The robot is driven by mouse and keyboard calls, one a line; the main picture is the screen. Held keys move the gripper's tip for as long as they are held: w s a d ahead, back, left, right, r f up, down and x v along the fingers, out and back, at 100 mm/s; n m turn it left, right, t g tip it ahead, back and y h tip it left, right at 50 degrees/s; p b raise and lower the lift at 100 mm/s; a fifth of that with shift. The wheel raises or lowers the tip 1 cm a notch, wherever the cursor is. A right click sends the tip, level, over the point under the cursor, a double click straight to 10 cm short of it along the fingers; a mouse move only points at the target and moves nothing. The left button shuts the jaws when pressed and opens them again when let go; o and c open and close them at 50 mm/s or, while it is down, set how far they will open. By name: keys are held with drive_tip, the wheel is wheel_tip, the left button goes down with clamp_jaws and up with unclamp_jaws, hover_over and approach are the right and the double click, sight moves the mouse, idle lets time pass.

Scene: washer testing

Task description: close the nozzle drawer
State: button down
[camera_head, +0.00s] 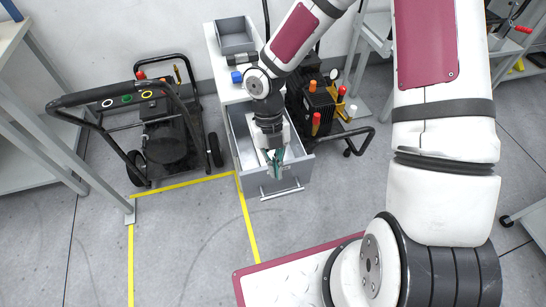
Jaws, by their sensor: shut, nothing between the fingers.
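The nozzle drawer (241,158) is grey and stands pulled out of a white cabinet (226,84), in the middle of the view. Its front panel (298,175) faces the bottom of the picture and carries a pale bar handle (282,193). My gripper (276,172) points down over the drawer, near the inner side of the front panel. Its fingers are shut and empty. I cannot tell whether the fingertips touch the panel. My gripper and wrist hide part of the drawer's inside.
A pressure washer (165,140) stands left of the drawer, and another machine (312,104) with orange and red knobs stands close on the right. A grey bin (236,38) and a blue-capped item (237,77) sit on the cabinet. The floor (190,235) in front is clear, with yellow tape lines.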

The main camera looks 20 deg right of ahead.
drive_tip(key=shift+w+f+b, duration=0.15)
drive_tip(key=shift+w+f, duration=0.25)
drive_tip(key=shift+f, duration=0.4)
drive_tip(key=shift+w+f+b, duration=0.1)
drive_tip(key=shift+w+f, duration=0.3)
drive_tip(key=shift+f, duration=0.4)
drive_tip(key=shift+w+f+b, duration=0.15)
drive_tip(key=shift+w+f, duration=0.25)
drive_tip(key=shift+f, duration=0.4)
